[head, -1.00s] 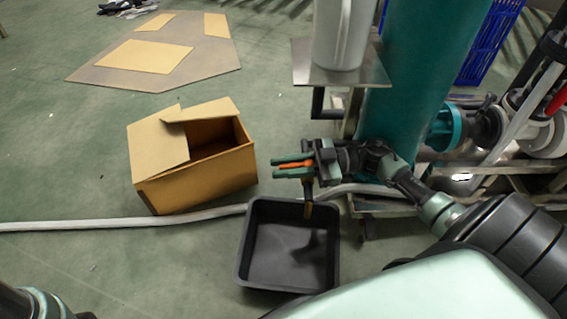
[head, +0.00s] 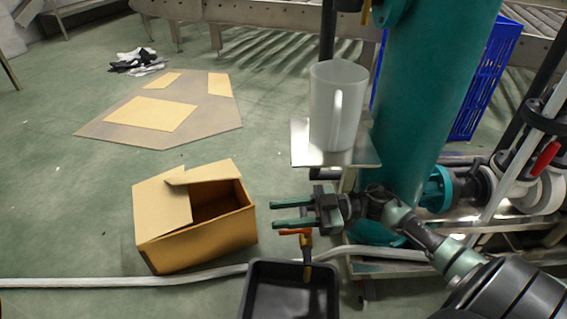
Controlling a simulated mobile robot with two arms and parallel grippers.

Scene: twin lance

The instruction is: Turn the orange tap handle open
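The orange tap handle (head: 295,232) points left from the top of a small tap, whose brass-coloured spout (head: 307,272) hangs over a black tub (head: 250,290). My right gripper (head: 273,214) comes in from the right and is open. Its two green fingers point left, with a clear, empty gap between them. The handle shows just below the lower finger in the picture; I cannot tell whether they touch. The gripper hides part of the tap's mount. My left gripper is out of view.
A translucent jug (head: 325,110) stands on a metal shelf (head: 365,158) above my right gripper, beside a large teal column (head: 425,100). An open cardboard box (head: 165,220) sits on the floor to the left. A pale hose (head: 120,283) crosses the floor.

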